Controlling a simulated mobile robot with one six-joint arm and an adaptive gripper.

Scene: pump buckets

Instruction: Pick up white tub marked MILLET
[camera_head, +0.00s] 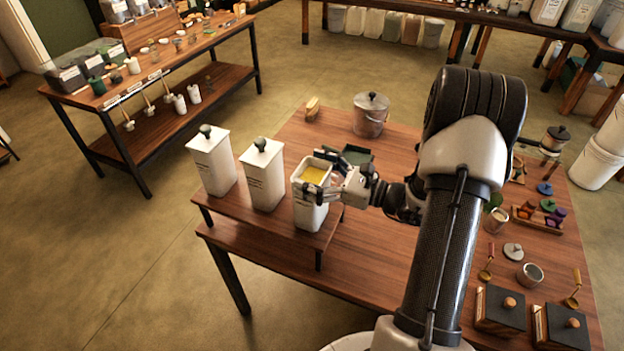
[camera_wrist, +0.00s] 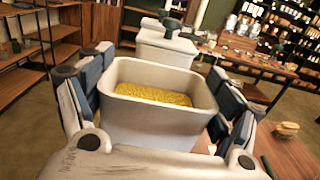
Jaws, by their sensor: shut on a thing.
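A white, open tub (camera_head: 311,212) holding yellow grain (camera_head: 314,175) stands at the right end of a row on a low wooden riser (camera_head: 268,228). Its lettering is too small to read. In the wrist view the tub (camera_wrist: 155,125) sits between my fingers, with the grain (camera_wrist: 155,95) below its rim. My gripper (camera_head: 320,175) is shut on the tub near its top, one finger on each side. Whether the tub's base touches the riser is unclear. Two similar white tubs with green-knobbed lids, one in the middle (camera_head: 263,180) and one at the left (camera_head: 213,165), stand beside it.
A dark green square piece (camera_head: 357,154) lies just behind my gripper. A lidded metal bucket (camera_head: 370,115) and a small brush (camera_head: 312,108) stand at the table's back. Jars, scoops and dark boxes (camera_head: 500,308) fill the right side. Open floor lies left of the table.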

